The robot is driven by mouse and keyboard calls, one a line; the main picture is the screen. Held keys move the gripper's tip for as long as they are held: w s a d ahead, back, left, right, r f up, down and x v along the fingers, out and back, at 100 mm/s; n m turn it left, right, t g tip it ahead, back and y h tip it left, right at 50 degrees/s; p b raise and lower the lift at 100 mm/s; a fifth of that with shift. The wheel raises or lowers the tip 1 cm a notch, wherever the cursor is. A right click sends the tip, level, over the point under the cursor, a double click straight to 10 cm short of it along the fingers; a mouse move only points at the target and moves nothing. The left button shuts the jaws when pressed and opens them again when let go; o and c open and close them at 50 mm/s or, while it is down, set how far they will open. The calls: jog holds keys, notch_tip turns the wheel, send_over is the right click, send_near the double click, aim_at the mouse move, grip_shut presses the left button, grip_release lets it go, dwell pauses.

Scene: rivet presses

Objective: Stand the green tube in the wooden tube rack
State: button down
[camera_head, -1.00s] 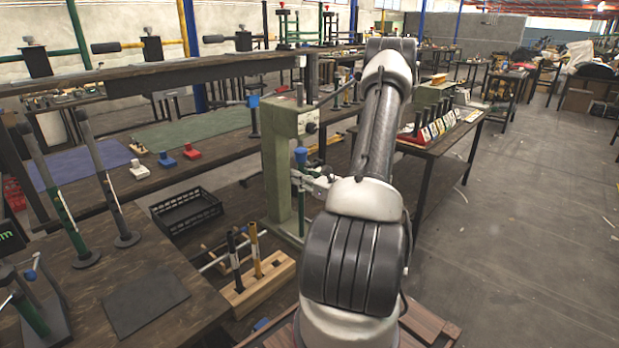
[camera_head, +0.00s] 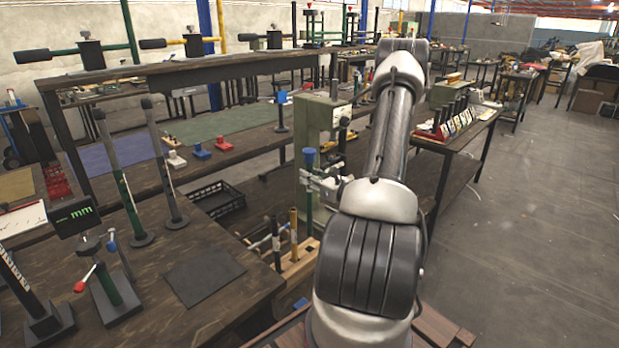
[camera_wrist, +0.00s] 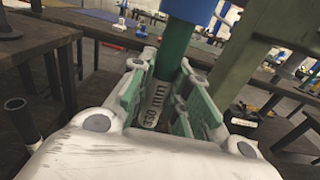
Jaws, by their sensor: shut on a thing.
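My gripper (camera_head: 322,184) is shut on the green tube (camera_head: 308,187), which has a blue cap. The tube stands upright in my grip. The wooden tube rack (camera_head: 299,263) is low in the head view, left of my arm, and holds a black tube (camera_head: 276,243) and a yellow tube (camera_head: 293,235). The held tube appears just right of and above the rack; its lower end is hard to make out.
A green press column (camera_head: 313,125) stands close behind the held tube. A dark bench (camera_head: 150,280) at left carries a black mat (camera_head: 204,273), tall rods and a gauge with a green mm display (camera_head: 73,215). A black crate (camera_head: 217,199) lies beyond. Floor at right is clear.

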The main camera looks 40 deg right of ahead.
send_over(310, 212)
jog(key=w, duration=0.1)
jog(key=shift+d+f, duration=0.15)
jog(key=shift+f, duration=1.25)
jog(key=shift+d+f, duration=0.15)
jog(key=shift+f, duration=5.5)
jog(key=c, duration=1.3)
grip_release()
jog(key=s, duration=0.4)
jog(key=s+d, duration=0.1)
jog(key=s, duration=0.7)
jog(key=shift+d, duration=0.3)
jog(key=shift+f, duration=0.15)
